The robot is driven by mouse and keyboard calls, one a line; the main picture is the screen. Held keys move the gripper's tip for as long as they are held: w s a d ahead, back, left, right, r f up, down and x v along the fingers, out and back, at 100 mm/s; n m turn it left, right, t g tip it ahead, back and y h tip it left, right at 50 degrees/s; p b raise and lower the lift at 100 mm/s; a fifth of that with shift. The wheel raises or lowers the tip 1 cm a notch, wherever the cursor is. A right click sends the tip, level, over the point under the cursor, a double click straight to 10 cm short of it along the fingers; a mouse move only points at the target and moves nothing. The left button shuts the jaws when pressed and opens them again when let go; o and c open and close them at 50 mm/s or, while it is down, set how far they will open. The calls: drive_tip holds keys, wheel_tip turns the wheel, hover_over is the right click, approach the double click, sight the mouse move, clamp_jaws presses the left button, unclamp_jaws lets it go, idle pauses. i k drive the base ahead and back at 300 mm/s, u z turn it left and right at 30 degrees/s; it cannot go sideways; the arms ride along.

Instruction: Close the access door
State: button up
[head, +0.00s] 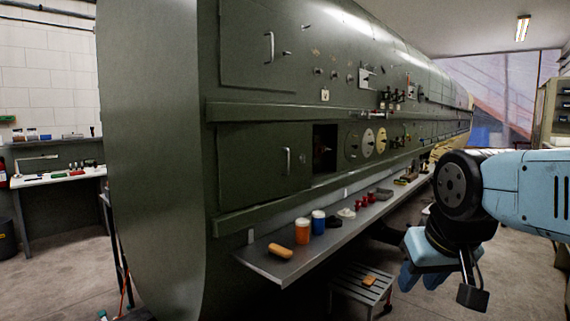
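A dark green door panel (250,165) with an upright handle (286,160) sits low on the green fuselage side in the head view. A dark opening (325,150) shows just right of this panel, with small red parts inside. I cannot tell whether the panel slides or swings. A second panel (245,45) with its own handle (269,47) is above and looks flush. My gripper (420,280) hangs at the lower right, pointing down, well apart from both panels. Its blue fingers look empty, but their gap is unclear.
A grey shelf (275,266) runs along the fuselage below the opening, holding an orange jar (302,231), a blue jar (318,222) and several small parts. A step stool (362,290) stands below it. Round dials (368,140) sit right of the opening. A workbench is at left.

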sight(259, 163)
drive_tip(key=u, duration=0.3)
drive_tip(key=i, duration=1.15)
drive_tip(key=u, duration=0.05)
